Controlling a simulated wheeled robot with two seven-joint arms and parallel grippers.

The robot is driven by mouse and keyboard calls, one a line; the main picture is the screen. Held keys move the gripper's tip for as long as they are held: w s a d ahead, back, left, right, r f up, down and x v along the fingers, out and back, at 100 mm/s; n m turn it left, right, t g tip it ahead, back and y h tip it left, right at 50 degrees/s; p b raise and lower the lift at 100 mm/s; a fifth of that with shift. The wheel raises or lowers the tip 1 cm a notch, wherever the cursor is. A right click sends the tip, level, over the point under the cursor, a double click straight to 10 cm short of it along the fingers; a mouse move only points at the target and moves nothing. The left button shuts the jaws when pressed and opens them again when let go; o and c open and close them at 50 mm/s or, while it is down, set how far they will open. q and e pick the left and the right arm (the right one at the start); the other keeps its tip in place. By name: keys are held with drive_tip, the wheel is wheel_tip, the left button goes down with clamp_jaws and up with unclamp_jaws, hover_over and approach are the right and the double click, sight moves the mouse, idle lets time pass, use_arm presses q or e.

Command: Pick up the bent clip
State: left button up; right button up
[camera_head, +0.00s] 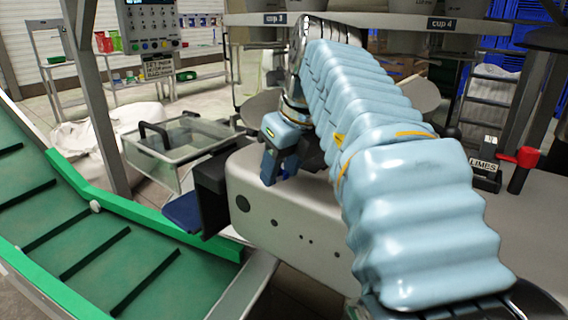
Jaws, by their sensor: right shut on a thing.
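My right gripper (279,172) points down over the rounded grey machine housing, just right of its dark outlet. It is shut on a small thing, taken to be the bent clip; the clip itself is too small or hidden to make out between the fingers. My right arm, in a pale blue ribbed sleeve, crosses the middle and right of the view and covers part of the housing. My left gripper is not in view.
The grey housing (262,217) lies below my gripper. A green conveyor (95,262) runs along the left. A clear bin (172,148) stands behind the outlet. A red-handled lever (524,158) and a LIMES label (483,165) are at right.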

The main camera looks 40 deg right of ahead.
drive_tip(key=shift+a, duration=0.1)
drive_tip(key=o, duration=1.1)
drive_tip(key=v, duration=1.3)
drive_tip(key=shift+s+r, duration=0.15)
drive_tip(key=shift+r, duration=0.2)
